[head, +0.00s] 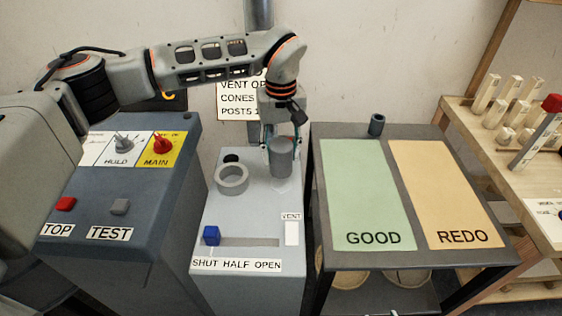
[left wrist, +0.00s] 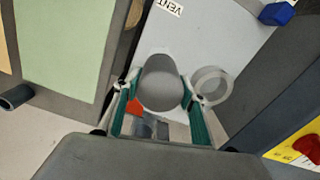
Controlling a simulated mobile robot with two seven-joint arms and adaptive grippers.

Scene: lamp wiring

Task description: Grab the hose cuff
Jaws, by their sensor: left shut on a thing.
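A grey cylinder (head: 282,160), which looks like the hose cuff, stands upright over the light grey vent cabinet (head: 225,210). My left gripper (head: 281,140) comes down on it from above and is shut on it. In the left wrist view the cylinder (left wrist: 160,84) sits between the two green-padded fingers of my left gripper (left wrist: 160,108). I cannot tell whether its lower end touches the cabinet top. An open grey ring (head: 232,179) stands beside it on the cabinet, apart from the gripper; it also shows in the left wrist view (left wrist: 211,86). My right gripper is not in view.
A blue slider knob (head: 211,235) sits at the SHUT end of its slot. A dark switch console (head: 115,205) stands left. A table with GOOD (head: 366,195) and REDO (head: 440,195) mats stands right, with a small dark tube (head: 376,125) at its back. A wooden rack holds several pegs.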

